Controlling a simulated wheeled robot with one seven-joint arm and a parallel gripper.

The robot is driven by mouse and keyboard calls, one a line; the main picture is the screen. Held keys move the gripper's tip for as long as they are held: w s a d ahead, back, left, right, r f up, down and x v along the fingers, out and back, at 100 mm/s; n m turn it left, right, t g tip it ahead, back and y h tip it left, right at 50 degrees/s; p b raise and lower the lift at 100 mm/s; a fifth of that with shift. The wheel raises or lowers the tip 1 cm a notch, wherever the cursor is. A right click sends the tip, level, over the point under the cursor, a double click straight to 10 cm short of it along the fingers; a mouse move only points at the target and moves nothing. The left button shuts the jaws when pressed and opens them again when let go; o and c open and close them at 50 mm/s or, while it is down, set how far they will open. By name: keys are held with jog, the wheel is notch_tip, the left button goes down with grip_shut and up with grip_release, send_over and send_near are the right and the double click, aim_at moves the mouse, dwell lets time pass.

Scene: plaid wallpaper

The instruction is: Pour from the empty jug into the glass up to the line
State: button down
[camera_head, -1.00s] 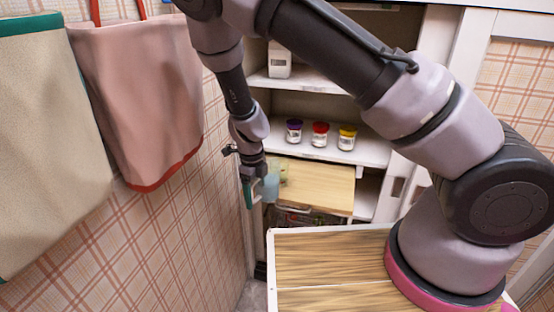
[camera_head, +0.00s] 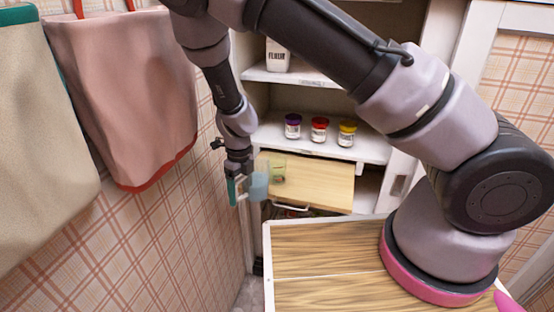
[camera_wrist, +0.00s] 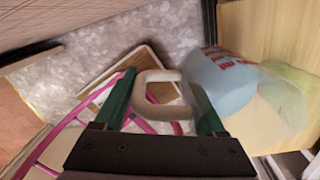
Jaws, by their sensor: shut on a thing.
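My gripper (camera_head: 238,190) is shut on the pale handle (camera_wrist: 160,98) of a light blue jug (camera_head: 259,186). The jug's inside is hidden. A clear, greenish glass (camera_head: 278,171) stands on the light wood surface in the cupboard, just right of the jug. In the wrist view the glass (camera_wrist: 290,98) is blurred and partly overlapped by the jug. I cannot make out its line or whether they touch.
Jars with purple (camera_head: 293,126), red (camera_head: 319,129) and yellow (camera_head: 347,133) lids stand on the shelf above. A white container (camera_head: 278,56) is higher up. The plaid wall and a hanging pink cloth (camera_head: 125,95) are close on the left. My wooden base top is below right.

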jog(key=shift+w+d+r+g+y, duration=0.2)
jog(key=shift+w+r+g+y, duration=0.2)
jog(key=shift+r+g, duration=0.15)
jog(key=w+d+r+g+y, duration=0.3)
jog(key=r+g+y, duration=0.1)
jog(key=r, duration=0.6)
jog(key=shift+w+d+g+p, duration=0.15)
jog(key=shift+w+g+p, duration=0.25)
jog(key=shift+g+p, duration=0.05)
jog(key=shift+r, duration=0.2)
jog(key=shift+w+d+r+g+y+p, duration=0.15)
jog(key=shift+g+y+p, duration=0.25)
jog(key=shift+p, duration=0.65)
dwell(0.4)
